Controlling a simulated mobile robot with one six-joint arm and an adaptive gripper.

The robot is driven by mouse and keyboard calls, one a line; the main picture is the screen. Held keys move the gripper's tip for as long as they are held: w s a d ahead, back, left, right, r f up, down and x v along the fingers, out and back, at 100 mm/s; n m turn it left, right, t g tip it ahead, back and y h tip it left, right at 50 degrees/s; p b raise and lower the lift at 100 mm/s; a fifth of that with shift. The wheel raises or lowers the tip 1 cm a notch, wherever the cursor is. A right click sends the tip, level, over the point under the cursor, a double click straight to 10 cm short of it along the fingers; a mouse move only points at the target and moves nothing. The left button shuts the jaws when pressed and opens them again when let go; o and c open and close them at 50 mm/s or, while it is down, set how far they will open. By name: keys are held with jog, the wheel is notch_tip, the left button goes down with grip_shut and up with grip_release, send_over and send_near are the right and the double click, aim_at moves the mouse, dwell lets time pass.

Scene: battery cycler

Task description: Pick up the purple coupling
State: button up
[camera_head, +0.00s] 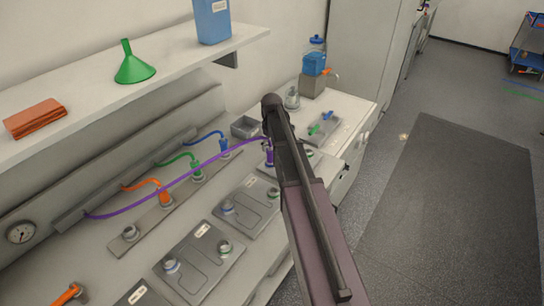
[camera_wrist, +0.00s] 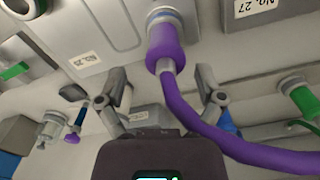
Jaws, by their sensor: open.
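The purple coupling (camera_wrist: 166,46) is in the upper middle of the wrist view, seated on a pale collar on a grey plate. In the head view the coupling (camera_head: 269,156) shows just left of my arm, partly hidden by it. A purple hose (camera_wrist: 205,135) runs from the coupling to the lower right in the wrist view. My gripper (camera_wrist: 160,78) is open, with one finger on each side of the coupling's hose end in the picture. The fingers look apart from it; the depth between them is hard to tell. In the head view my arm hides the gripper.
The purple hose crosses the bench past the blue (camera_head: 223,146), green (camera_head: 197,172) and orange (camera_head: 163,193) couplings on a rail. Grey plates with round fittings (camera_head: 200,262) lie in front. A shelf (camera_head: 120,92) overhangs the back. The floor at right (camera_head: 450,200) is clear.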

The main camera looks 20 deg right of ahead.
aim_at(270, 155)
jog(key=shift+f, duration=0.1)
jog(key=shift+a+f+b, duration=0.15)
jog(key=shift+f+b, duration=1.1)
jog(key=shift+b, duration=0.1)
jog(key=shift+a+f+b, duration=0.1)
jog(key=shift+f+b, duration=1.15)
jog(key=shift+b, duration=0.05)
grip_shut()
